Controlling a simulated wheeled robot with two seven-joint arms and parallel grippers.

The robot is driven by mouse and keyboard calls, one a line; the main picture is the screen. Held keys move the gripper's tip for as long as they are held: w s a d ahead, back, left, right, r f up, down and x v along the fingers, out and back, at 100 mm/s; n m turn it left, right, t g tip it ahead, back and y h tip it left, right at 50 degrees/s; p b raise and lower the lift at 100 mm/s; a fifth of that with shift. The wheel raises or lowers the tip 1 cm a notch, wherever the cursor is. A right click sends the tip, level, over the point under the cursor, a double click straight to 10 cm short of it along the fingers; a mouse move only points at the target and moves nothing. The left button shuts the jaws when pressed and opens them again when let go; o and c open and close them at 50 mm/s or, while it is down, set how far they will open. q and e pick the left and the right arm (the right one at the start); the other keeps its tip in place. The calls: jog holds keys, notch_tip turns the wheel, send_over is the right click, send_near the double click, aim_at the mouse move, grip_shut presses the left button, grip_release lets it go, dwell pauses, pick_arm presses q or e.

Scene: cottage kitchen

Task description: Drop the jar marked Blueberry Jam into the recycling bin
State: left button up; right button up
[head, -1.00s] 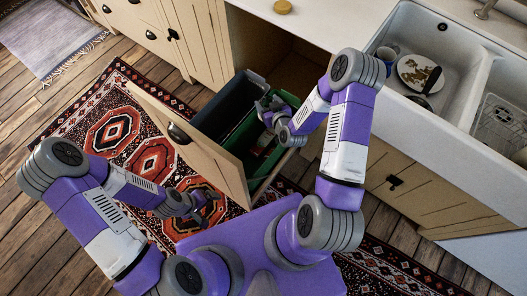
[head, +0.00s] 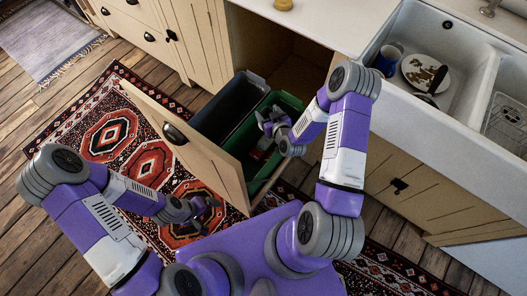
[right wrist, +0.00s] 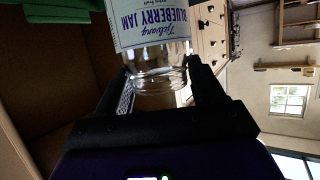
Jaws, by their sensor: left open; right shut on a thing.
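The jar marked Blueberry Jam (right wrist: 150,28) is clear glass with a white and blue label. In the right wrist view it sits between the fingers of my right gripper (right wrist: 160,85), which is shut on it. In the head view my right gripper (head: 264,120) is over the green bin (head: 290,101) in the pulled-out cabinet drawer; I cannot make out the jar there. A dark grey bin (head: 229,99) stands beside the green one. My left gripper (head: 213,208) is open and empty above the rug.
The drawer front (head: 195,150) stands out over the patterned rug (head: 110,135). The white sink (head: 455,105) at the right holds a plate (head: 424,70) and a mug (head: 387,60). Something reddish (head: 264,143) lies in the green bin. Open rug lies left of the drawer.

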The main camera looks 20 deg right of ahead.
jog(key=o, duration=1.8)
jog(key=shift+c, duration=0.2)
jog(key=p+v, duration=0.2)
jog(key=v, duration=0.5)
jog(key=shift+s+r, duration=0.2)
jog(key=shift+s, duration=0.05)
jog(key=shift+s+f, duration=0.1)
